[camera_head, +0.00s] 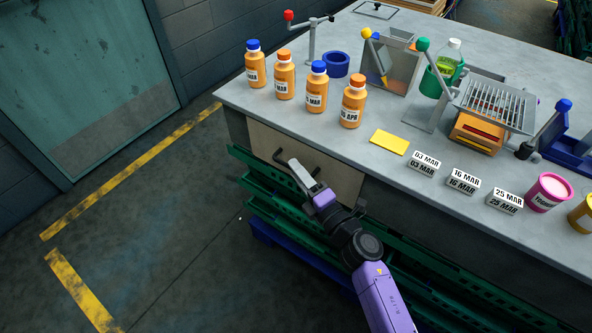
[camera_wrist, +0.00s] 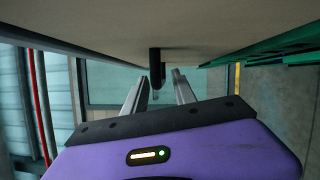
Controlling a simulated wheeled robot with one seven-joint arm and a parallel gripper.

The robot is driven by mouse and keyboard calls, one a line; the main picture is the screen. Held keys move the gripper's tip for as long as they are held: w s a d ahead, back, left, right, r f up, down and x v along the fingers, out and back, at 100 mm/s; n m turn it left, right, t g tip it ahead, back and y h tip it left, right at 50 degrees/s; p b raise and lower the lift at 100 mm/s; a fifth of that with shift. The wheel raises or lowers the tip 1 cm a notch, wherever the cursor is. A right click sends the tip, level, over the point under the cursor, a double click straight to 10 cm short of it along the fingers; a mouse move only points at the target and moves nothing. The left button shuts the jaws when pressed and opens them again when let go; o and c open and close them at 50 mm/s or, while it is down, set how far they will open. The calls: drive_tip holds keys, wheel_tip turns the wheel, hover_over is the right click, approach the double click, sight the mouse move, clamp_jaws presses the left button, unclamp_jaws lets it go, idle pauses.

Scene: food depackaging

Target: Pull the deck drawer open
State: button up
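The deck drawer has a beige front (camera_head: 338,178) under the grey worktop, and it looks flush with the bench side. Its dark bar handle (camera_head: 280,158) sticks out near the top of the front. My gripper (camera_head: 306,172) is at the handle and covers part of it. In the wrist view the drawer front (camera_wrist: 110,25) fills the top. The dark handle (camera_wrist: 155,62) shows between the two fingers of my gripper (camera_wrist: 159,80). The fingers stand apart, with a visible gap around the handle. Whether either finger touches it is unclear.
Green crates (camera_head: 265,190) run along the bench below the drawer. Several orange bottles (camera_head: 351,103), a yellow card (camera_head: 390,142) and date blocks (camera_head: 425,164) stand on the worktop (camera_head: 330,140) above. The floor (camera_head: 170,210) to the left is open.

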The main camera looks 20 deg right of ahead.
drive_tip(key=shift+w+a, duration=0.15)
drive_tip(key=shift+w, duration=0.4)
clamp_jaws()
idle(1.1)
